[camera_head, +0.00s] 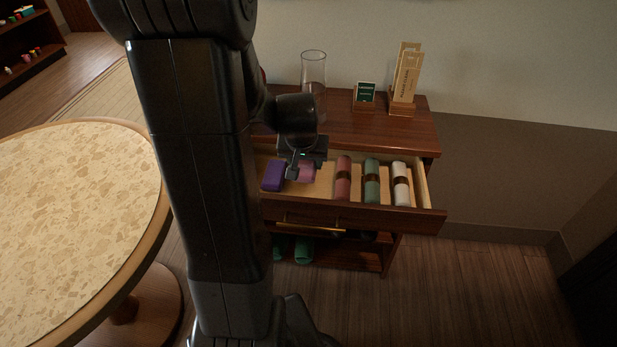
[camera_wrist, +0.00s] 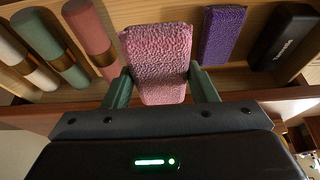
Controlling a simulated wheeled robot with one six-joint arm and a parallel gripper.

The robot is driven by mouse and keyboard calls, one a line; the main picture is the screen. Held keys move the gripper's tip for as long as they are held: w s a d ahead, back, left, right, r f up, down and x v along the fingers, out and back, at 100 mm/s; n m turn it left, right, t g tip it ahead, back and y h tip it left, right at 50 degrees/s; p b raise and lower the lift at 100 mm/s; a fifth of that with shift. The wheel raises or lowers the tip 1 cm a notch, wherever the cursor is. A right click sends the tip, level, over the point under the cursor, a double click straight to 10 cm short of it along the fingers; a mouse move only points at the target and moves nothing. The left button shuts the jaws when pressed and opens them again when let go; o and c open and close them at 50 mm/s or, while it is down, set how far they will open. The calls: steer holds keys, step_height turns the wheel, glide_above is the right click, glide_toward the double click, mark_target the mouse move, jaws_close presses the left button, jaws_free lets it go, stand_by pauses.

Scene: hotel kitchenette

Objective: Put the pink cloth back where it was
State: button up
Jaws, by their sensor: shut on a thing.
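The pink cloth (camera_wrist: 158,60) is a folded, textured block between the two fingers of my gripper (camera_wrist: 160,90) in the wrist view. My gripper is shut on it. In the head view the pink cloth (camera_head: 307,171) shows beside my gripper (camera_head: 299,168), over the open drawer (camera_head: 330,212). I cannot tell whether the cloth touches the drawer floor. A purple cloth (camera_head: 273,175) lies in the drawer just left of it in the head view; it also shows in the wrist view (camera_wrist: 222,34).
Rolled red (camera_head: 343,178), green (camera_head: 372,181) and white (camera_head: 401,183) cloths lie in the drawer's right part. A dark box (camera_wrist: 283,37) lies beyond the purple cloth. A glass vase (camera_head: 313,80) and card holders stand on the cabinet top (camera_head: 350,128). A round table (camera_head: 80,220) stands left.

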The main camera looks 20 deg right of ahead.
step_height(320, 180, down, 8)
steer(key=shift+r+b, duration=0.15)
steer(key=shift+b, duration=0.55)
steer(key=shift+w+d, duration=0.25)
steer(key=shift+w, duration=0.1)
steer(key=w+d, duration=0.1)
steer(key=w, duration=0.1)
steer(key=shift+w+d+f+p, duration=0.35)
steer(key=shift+w+f, duration=0.05)
steer(key=shift+f, duration=0.2)
steer(key=shift+f, duration=0.15)
steer(key=o, duration=1)
